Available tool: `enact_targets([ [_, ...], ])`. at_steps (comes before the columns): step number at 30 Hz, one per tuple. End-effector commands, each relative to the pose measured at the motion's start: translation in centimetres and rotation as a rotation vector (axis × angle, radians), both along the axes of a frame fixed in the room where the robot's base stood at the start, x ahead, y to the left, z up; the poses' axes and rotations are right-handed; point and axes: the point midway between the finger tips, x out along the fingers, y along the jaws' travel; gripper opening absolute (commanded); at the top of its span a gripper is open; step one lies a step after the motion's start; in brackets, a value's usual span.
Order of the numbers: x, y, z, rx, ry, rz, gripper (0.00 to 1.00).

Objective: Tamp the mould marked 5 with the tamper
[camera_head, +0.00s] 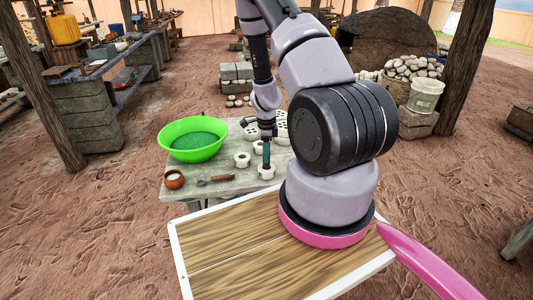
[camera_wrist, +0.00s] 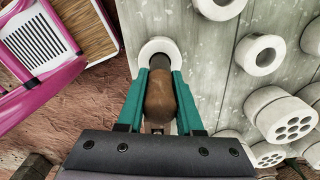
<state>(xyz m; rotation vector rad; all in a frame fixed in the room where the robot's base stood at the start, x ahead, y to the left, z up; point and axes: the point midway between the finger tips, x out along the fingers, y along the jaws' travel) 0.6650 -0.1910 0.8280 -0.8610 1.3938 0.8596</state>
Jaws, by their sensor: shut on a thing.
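My gripper (camera_wrist: 161,82) has its teal fingers shut on the tamper (camera_wrist: 160,101), which has a rounded brown handle and a dark end. The dark end lines up with the opening of a white ring-shaped mould (camera_wrist: 145,50) on the table; I cannot tell how deep it reaches. In the head view my gripper (camera_head: 266,155) points down over this mould (camera_head: 266,172) near the table's front edge. Other white moulds stand nearby, one at the top (camera_wrist: 219,7) and one to the right (camera_wrist: 258,54) in the wrist view. I can read no number on any mould.
The worktable (camera_head: 205,192) also holds a green basin (camera_head: 193,139), a small brown bowl (camera_head: 174,179) and a trowel (camera_head: 217,180). White pieces with several holes (camera_wrist: 290,125) crowd the wrist view's right side. Wooden posts and benches stand farther back.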

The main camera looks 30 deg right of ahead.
Motion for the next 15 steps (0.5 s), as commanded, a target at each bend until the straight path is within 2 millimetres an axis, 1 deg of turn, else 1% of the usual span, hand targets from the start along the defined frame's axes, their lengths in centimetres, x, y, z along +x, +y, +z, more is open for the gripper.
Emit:
enact_targets([
  [15,0.00,-0.05,-0.78,0.000,0.000,-0.002,0.00],
])
